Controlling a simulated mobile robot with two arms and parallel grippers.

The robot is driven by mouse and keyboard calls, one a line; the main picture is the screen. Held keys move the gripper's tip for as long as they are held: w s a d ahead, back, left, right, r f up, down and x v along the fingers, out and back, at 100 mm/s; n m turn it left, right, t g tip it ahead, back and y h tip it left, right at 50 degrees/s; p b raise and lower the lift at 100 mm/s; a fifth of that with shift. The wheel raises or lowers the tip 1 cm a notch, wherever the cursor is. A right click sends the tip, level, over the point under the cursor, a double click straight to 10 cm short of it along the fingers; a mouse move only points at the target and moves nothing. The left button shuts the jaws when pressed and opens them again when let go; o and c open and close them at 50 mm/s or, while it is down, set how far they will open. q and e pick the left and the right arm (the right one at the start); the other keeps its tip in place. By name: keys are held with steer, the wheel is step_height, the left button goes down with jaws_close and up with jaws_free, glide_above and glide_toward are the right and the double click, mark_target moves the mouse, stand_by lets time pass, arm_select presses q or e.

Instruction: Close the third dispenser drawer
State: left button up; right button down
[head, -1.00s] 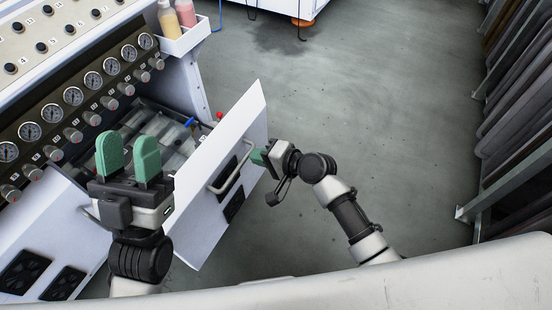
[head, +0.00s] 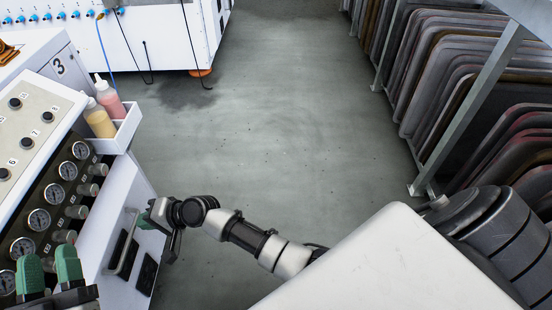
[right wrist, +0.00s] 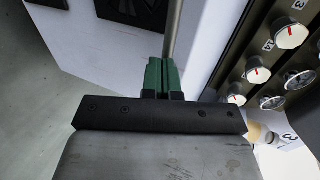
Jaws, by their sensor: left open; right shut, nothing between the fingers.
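The white drawer front (head: 118,205) with its grey bar handle (head: 123,243) stands at the lower left in the head view, close beside the gauge panel. No open drawer interior shows now; I cannot tell whether it is fully flush. My right gripper (head: 147,214) is shut and empty, with its fingertips at the drawer front near the handle. In the right wrist view, its green fingers (right wrist: 161,77) are together beside the handle bar (right wrist: 173,32) and the white front (right wrist: 115,55). My left gripper (head: 49,266) is open and empty, upright in front of the gauges.
Gauges (head: 39,220) and knobs line the machine panel. A white bin (head: 124,134) holds a yellow and a pink bottle. A white machine (head: 170,35) stands at the back. A rack of dark panels (head: 450,90) is on the right. The grey floor (head: 270,120) between is clear.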

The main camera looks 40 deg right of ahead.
mark_target(123, 222)
steer(key=w+a, duration=0.2)
steer(key=shift+a, duration=0.3)
arm_select(q)
steer(key=shift+s+a+r+t, duration=0.1)
steer(key=shift+s+r+t, duration=0.1)
steer(key=shift+r+t, duration=0.55)
arm_select(e)
steer(key=shift+r, duration=0.15)
steer(key=shift+a+r, duration=0.1)
steer(key=shift+a, duration=0.05)
